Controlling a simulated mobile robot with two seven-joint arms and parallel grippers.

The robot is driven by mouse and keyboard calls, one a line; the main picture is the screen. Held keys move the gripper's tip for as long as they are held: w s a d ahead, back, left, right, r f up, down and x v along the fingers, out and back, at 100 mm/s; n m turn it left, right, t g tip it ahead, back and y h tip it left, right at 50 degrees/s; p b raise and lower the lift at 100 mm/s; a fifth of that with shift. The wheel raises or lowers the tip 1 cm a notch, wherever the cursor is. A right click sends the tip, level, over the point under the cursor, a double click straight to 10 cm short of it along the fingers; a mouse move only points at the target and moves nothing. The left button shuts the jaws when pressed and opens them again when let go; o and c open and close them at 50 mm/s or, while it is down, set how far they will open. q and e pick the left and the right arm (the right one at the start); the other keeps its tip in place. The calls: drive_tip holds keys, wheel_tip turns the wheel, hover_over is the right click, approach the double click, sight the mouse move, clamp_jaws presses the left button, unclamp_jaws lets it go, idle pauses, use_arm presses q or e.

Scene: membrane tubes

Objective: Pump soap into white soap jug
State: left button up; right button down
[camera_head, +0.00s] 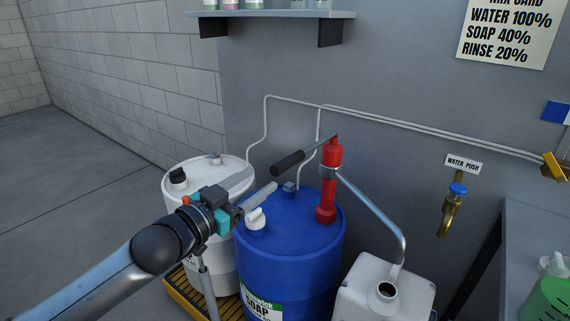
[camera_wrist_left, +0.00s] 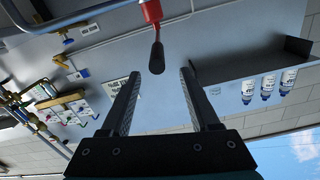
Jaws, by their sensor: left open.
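A red hand pump (camera_head: 330,180) stands on the blue soap drum (camera_head: 285,245). Its lever has a black grip (camera_head: 288,163) pointing left, and its grey spout (camera_head: 375,212) bends down to the white soap jug (camera_head: 362,272), ending close to the jug's open neck. I cannot tell whether the spout tip is inside the neck. My left gripper (camera_head: 262,181) is open and empty, its fingers pointing toward the lever from the lower left. In the left wrist view, the black grip (camera_wrist_left: 156,58) appears between and beyond the fingertips, apparently untouched. My right gripper is out of view.
A white drum (camera_head: 180,180) stands behind my left arm, on a yellow pallet (camera_head: 181,290). A shelf (camera_head: 270,14) with bottles hangs above. A brass tap (camera_head: 451,210) and a grey bench (camera_head: 530,225) are at the right. Floor at the left is clear.

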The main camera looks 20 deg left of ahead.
sight(284, 165)
use_arm(q)
drive_tip(key=shift+f+b+x, duration=0.15)
drive_tip(key=shift+b+x, duration=0.3)
drive_tip(key=shift+x, duration=2)
drive_tip(key=shift+f+b+x, duration=0.2)
drive_tip(key=shift+b+x, duration=0.25)
drive_tip(key=shift+x, duration=2.05)
